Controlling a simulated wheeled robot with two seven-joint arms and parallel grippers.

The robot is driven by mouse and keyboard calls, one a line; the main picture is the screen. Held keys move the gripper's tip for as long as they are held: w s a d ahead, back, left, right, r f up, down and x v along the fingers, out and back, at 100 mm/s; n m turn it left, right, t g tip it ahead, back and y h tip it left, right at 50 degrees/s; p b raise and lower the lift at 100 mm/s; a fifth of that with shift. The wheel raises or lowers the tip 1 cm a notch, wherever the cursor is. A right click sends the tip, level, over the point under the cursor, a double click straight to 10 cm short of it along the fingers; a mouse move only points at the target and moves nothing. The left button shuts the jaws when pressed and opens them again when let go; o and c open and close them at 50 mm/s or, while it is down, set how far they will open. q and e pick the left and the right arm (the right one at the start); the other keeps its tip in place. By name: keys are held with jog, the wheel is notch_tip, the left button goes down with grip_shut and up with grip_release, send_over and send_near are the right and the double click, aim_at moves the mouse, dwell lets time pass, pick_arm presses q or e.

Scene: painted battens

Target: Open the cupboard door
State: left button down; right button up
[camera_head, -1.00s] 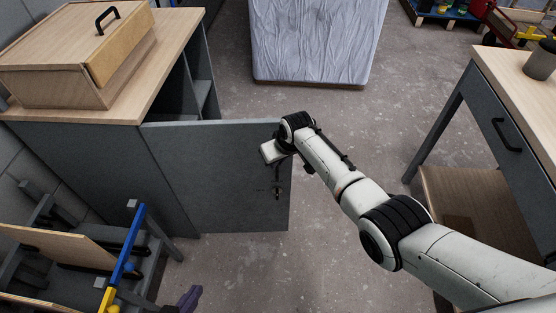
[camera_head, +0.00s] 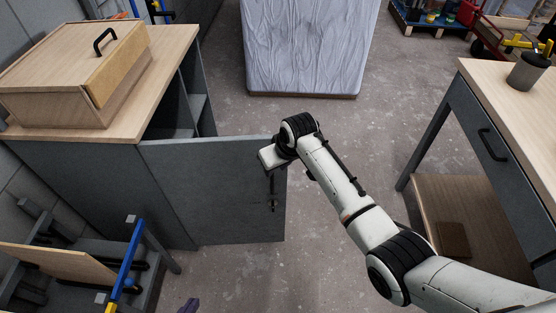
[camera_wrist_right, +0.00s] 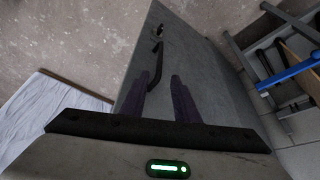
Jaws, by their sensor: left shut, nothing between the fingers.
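The grey cupboard door (camera_head: 220,190) stands swung out from the cupboard (camera_head: 90,180), and the cupboard's shelved inside shows behind it. The door's black handle (camera_head: 271,185) is near its free edge, with a small round fitting below it. My right arm reaches in from the right, its wrist at the door's free edge; its fingers are hidden in the head view. In the right wrist view, my right gripper (camera_wrist_right: 160,88) has its fingers apart, and the handle (camera_wrist_right: 154,68) lies close to the left finger; contact is unclear. The tip of my left gripper (camera_head: 190,305) shows at the bottom edge, away from the door.
A wooden box (camera_head: 75,75) sits on the cupboard top. A rack with a blue-and-yellow clamp (camera_head: 130,255) stands at lower left, near the door. A workbench (camera_head: 520,110) with a drawer is on the right. A wrapped pallet load (camera_head: 305,45) is behind. Floor between is clear.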

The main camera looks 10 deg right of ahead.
jog(key=shift+v, duration=1.2)
jog(key=shift+f, duration=0.1)
jog(key=s+d+f+m+t, duration=0.1)
jog(key=s+d+f, duration=0.1)
jog(key=s+f, duration=0.65)
jog(key=s+d+t, duration=0.1)
jog(key=s+d, duration=0.2)
jog(key=s, duration=0.8)
jog(key=s+d+f+m+t, duration=0.1)
jog(key=s+d+t, duration=0.1)
jog(key=s, duration=0.8)
jog(key=shift+s+d+f+y, duration=0.3)
jog(key=shift+s+d+y, duration=0.1)
jog(key=shift+d, duration=0.25)
